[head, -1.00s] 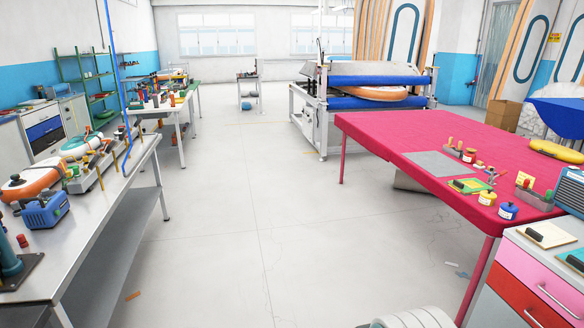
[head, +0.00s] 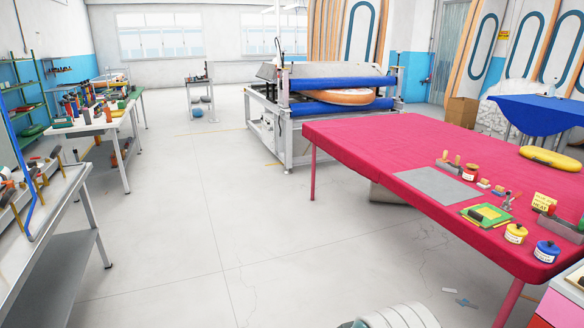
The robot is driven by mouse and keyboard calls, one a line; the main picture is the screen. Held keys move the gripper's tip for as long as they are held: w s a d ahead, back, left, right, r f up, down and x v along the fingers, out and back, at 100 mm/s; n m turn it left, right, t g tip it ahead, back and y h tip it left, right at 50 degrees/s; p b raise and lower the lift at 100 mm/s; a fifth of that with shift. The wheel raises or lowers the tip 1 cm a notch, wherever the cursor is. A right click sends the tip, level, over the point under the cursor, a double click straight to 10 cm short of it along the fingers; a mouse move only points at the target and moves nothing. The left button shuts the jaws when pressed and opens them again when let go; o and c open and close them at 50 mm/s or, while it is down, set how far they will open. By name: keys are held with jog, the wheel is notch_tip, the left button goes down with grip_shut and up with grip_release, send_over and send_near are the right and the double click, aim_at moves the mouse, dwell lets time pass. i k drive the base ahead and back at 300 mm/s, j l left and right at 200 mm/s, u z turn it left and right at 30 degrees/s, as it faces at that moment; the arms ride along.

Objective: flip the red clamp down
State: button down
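I cannot make out the red clamp for certain. A small upright grey device with a reddish part (head: 508,200) stands on the pink-red table (head: 350,140) at the right; it may be a clamp, but it is too small to tell. A red piece (head: 549,209) also shows on a grey block near the table's right edge. My gripper is not in view. Part of a white ribbed shape shows at the bottom edge and I cannot tell if it is mine.
A steel bench (head: 62,212) with tools is cut off at the left. A white table (head: 135,110) with tools stands behind it. A machine with blue rollers (head: 335,77) stands at the back centre. Yellow (head: 515,233) and blue (head: 546,251) pots sit near the pink-red table's front edge. The middle floor is clear.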

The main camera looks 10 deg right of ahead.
aim_at(516, 196)
jog(key=i+l+z, duration=0.15)
jog(key=i+z, duration=0.2)
jog(key=i, duration=0.2)
jog(key=i+z, duration=0.35)
jog(key=i, duration=0.15)
jog(key=i+j+z, duration=0.15)
jog(key=i+z, duration=0.25)
jog(key=i, duration=0.15)
jog(key=i+l+z, duration=0.1)
jog(key=i+z, duration=0.2)
jog(key=i, duration=0.3)
jog(key=i+z, duration=0.3)
jog(key=i, duration=0.3)
jog(key=i+j+z, duration=0.3)
jog(key=i, duration=0.25)
jog(key=i+z, duration=0.1)
jog(key=i, duration=0.35)
jog(key=u, duration=0.3)
